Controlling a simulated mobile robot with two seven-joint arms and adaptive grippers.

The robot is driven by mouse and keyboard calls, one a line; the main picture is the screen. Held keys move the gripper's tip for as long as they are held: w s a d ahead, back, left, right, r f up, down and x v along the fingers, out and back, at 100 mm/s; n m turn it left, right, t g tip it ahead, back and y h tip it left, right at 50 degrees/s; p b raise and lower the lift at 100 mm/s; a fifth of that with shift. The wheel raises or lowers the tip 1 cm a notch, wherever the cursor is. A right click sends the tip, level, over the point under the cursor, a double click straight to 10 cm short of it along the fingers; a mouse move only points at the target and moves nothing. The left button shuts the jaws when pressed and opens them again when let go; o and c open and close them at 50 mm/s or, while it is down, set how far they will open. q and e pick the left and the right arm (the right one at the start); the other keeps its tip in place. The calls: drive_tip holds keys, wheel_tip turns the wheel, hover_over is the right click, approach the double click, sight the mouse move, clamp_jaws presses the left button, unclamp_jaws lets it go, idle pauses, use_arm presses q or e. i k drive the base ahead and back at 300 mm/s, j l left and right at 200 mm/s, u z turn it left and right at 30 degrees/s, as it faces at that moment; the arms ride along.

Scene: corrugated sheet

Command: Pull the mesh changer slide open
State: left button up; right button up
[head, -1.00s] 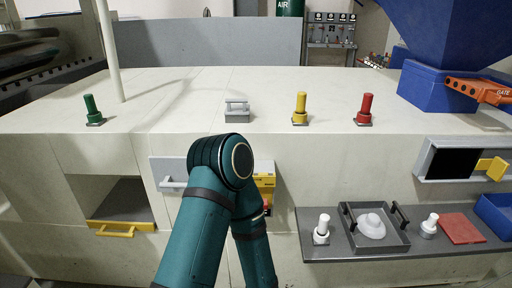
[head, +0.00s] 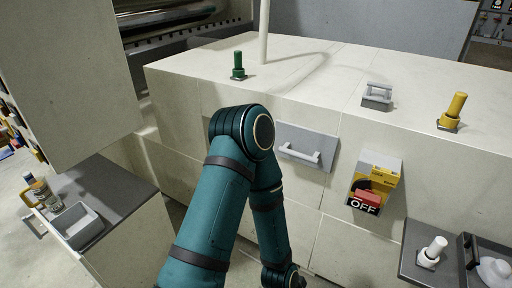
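A grey front panel (head: 292,145) with a pale bar handle (head: 300,154) is set in the side of the cream machine (head: 380,250). No readable label tells me whether this is the mesh changer slide. It looks closed, flush against the machine. The yellow-handled opening seen earlier is out of sight, possibly behind my arm. A teal arm of mine rises from the bottom, bends at an elbow left of the panel, and drops down in front of the machine. Its gripper is below the picture. No gripper shows, and nothing of mine visibly holds the handle.
A yellow switch box (head: 378,175) with a red OFF part is right of the panel. Green (head: 238,66) and yellow (head: 453,109) posts and a grey handled block (head: 377,95) stand on top. A low cabinet (head: 120,200) is at left, a shelf (head: 425,262) at lower right.

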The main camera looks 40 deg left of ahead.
sight(315, 149)
drive_tip(key=u, duration=0.8)
